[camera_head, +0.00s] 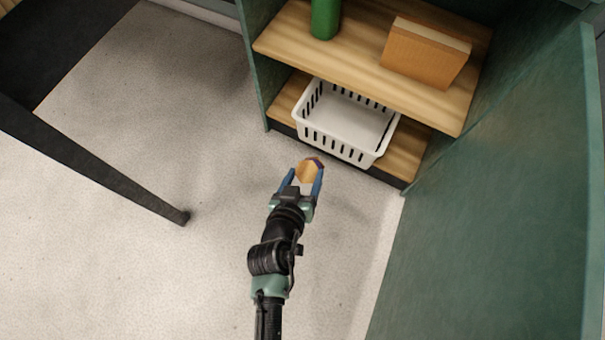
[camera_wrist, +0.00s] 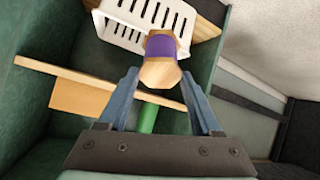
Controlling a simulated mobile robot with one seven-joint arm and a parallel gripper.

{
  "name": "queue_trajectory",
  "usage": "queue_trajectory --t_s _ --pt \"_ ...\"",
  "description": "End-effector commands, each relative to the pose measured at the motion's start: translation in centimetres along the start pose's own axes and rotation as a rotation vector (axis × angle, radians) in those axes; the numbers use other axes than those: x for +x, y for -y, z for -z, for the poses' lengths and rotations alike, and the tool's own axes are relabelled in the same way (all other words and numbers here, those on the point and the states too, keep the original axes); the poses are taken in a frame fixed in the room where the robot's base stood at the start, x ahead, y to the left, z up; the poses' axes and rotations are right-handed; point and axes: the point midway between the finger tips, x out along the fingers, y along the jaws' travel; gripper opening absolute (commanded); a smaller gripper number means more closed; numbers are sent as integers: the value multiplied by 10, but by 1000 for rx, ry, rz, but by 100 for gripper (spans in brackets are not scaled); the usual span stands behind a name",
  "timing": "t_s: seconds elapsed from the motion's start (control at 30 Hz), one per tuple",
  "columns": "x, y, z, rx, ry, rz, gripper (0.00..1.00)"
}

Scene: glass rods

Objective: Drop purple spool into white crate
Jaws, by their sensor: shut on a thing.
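The purple spool (camera_wrist: 160,47) has a purple middle and a pale wooden end. My gripper (camera_wrist: 160,82) is shut on it in the wrist view. In the head view my gripper (camera_head: 306,176) has blue fingers around the spool (camera_head: 309,170), whose wooden end faces the camera with a little purple at its edge. The white crate (camera_head: 335,147) is slotted and looks empty; it sits on the lower shelf. In the head view the spool is in front of the crate's near wall, apart from it. The crate (camera_wrist: 118,33) also shows behind the spool in the wrist view.
The upper shelf (camera_head: 350,62) overhangs the rear of the crate and holds a green cylinder (camera_head: 325,18) and an orange-brown box (camera_head: 425,55). A green side panel (camera_head: 500,190) stands to the right. A dark leg (camera_head: 100,165) is at left. The pale floor between is clear.

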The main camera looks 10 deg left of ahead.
Motion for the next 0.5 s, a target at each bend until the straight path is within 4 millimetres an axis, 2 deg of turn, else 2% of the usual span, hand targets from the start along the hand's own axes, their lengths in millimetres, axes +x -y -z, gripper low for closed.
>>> queue_trajectory --t_s 0.17,0.5 --pt "14 -3 2 -1 -2 -1 0" --pt "53 -12 7 0 -1 -1 0"
